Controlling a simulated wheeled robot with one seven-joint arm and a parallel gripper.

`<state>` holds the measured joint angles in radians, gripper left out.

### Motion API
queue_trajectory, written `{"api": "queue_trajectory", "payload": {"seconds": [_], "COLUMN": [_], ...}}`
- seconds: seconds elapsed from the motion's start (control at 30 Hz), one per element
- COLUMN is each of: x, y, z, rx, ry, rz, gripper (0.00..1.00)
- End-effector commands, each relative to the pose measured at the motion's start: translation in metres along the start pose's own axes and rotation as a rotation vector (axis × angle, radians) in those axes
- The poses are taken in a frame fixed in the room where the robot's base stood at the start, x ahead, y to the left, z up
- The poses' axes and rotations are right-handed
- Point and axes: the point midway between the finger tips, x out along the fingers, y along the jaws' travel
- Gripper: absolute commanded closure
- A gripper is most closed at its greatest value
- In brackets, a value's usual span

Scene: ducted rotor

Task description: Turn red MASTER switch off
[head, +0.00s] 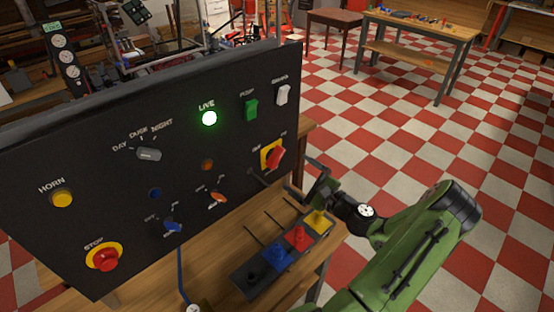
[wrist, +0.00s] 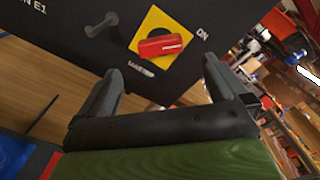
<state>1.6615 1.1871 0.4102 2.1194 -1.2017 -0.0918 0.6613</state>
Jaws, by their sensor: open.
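The red MASTER switch (head: 275,157) is a rotary handle on a yellow square plate at the right end of the black panel. In the wrist view the red handle (wrist: 160,45) lies nearly level, its white-marked end toward the ON label. In the head view an ON label sits upper right of the plate and an OFF label upper left. My gripper (head: 316,176) is to the right of the switch, apart from it. In the wrist view my gripper (wrist: 161,68) is open and empty, its fingers spread below and either side of the handle.
The LIVE lamp (head: 209,118) glows green. A small dark lever (wrist: 102,25) stands beside the yellow plate. Checkered floor lies open to the right.

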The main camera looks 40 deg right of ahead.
Motion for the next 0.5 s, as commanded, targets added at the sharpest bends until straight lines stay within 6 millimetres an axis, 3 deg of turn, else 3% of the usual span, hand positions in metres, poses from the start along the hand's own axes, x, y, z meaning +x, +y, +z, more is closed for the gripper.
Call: {"api": "queue_trajectory", "payload": {"seconds": [0.1,0.3,0.5], "x": [0.031,0.074,0.090], "y": [0.000,0.000,0.000], "z": [0.002,0.001,0.000], "rx": [-0.002,-0.003,-0.001], "ry": [-0.004,-0.002,0.001], "rz": [0.003,0.002,0.001], "gripper": [0.00,0.00,0.00]}}
